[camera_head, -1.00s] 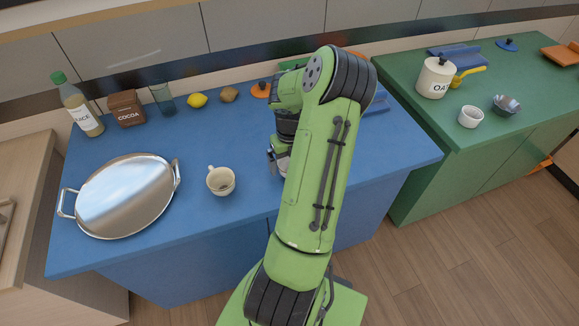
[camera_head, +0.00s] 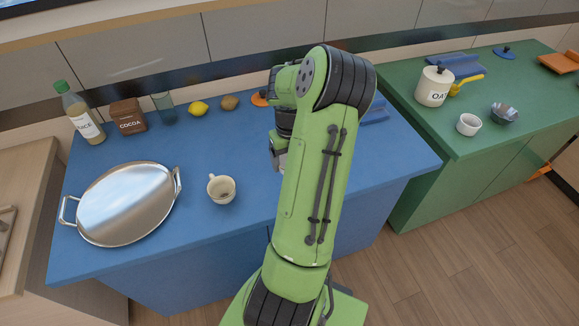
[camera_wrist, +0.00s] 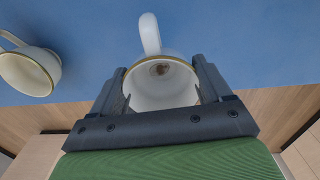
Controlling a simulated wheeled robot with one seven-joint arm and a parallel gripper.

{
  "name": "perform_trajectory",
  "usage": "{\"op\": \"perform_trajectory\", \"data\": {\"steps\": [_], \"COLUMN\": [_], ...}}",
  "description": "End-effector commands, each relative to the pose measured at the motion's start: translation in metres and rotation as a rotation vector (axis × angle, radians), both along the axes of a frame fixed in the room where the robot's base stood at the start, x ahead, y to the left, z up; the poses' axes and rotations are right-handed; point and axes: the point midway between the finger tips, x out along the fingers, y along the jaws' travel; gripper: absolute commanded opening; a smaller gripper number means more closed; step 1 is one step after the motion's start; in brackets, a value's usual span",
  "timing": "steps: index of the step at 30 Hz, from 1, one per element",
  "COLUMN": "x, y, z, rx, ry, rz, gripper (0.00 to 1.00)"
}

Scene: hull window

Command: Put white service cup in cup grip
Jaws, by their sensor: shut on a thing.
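A white cup with a gold rim (camera_wrist: 160,88) is between the two fingers of my gripper (camera_wrist: 163,90) in the wrist view. The fingers are shut on its sides, and its handle points away from my palm. I look into its mouth and see a brown patch inside. In the head view my gripper (camera_head: 277,153) is over the blue counter, mostly behind my green arm, and only a sliver of the held cup shows. A second, cream cup (camera_head: 221,189) stands on the counter to the left; it also shows in the wrist view (camera_wrist: 30,71). I cannot pick out the cup grip.
A silver two-handled tray (camera_head: 125,203) lies at the left of the blue counter (camera_head: 230,235). A juice bottle (camera_head: 82,117), cocoa box (camera_head: 127,116), glass (camera_head: 165,107), lemon (camera_head: 198,108) and brown fruit (camera_head: 230,102) stand along the back. A green counter (camera_head: 480,165) is at right.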

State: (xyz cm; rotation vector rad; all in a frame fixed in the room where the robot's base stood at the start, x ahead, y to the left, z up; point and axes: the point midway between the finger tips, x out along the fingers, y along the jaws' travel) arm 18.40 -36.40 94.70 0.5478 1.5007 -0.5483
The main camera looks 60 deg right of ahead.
Motion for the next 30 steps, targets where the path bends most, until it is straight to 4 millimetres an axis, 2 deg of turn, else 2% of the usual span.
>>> {"op": "perform_trajectory", "data": {"steps": [1,6,9,20,30], "x": [0.000,0.000,0.000,0.000,0.000], "y": [-0.001,-0.001,0.000,0.000,0.000], "z": [0.017,0.048,0.053,0.054,0.111], "rx": [-0.006,-0.003,-0.001,0.001,0.000], "ry": [-0.001,0.000,-0.001,-0.001,0.000], "rz": [0.000,-0.001,0.000,0.000,0.001], "gripper": [0.36,0.36,0.36,0.36,0.36]}}
